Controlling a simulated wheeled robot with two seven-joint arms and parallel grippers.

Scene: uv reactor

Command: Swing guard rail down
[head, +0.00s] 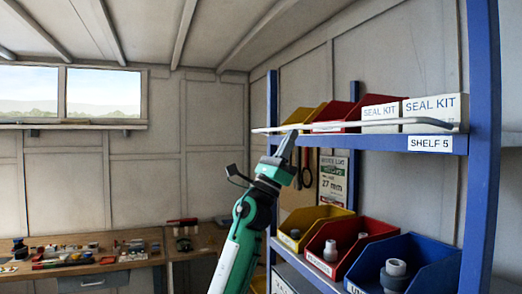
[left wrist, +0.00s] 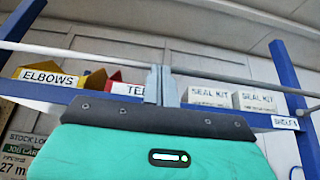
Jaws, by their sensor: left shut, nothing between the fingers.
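The guard rail (head: 370,124) is a thin white bar along the front of the top shelf, just above its blue edge and in front of the bins and boxes. Its right end bends near the blue post. My left gripper (head: 291,137) is shut and empty, pointing up at the rail's left part. In the left wrist view the rail (left wrist: 235,80) crosses the picture behind the closed fingertips (left wrist: 160,75). I cannot tell whether they touch it. My right gripper is not in view.
The top shelf (head: 385,143) holds red and yellow bins (head: 335,112) and white seal kit boxes (head: 432,107). Below, yellow, red and blue bins (head: 425,262) stand on a lower shelf. A blue post (head: 480,150) stands at right. A cluttered workbench (head: 110,262) is at left.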

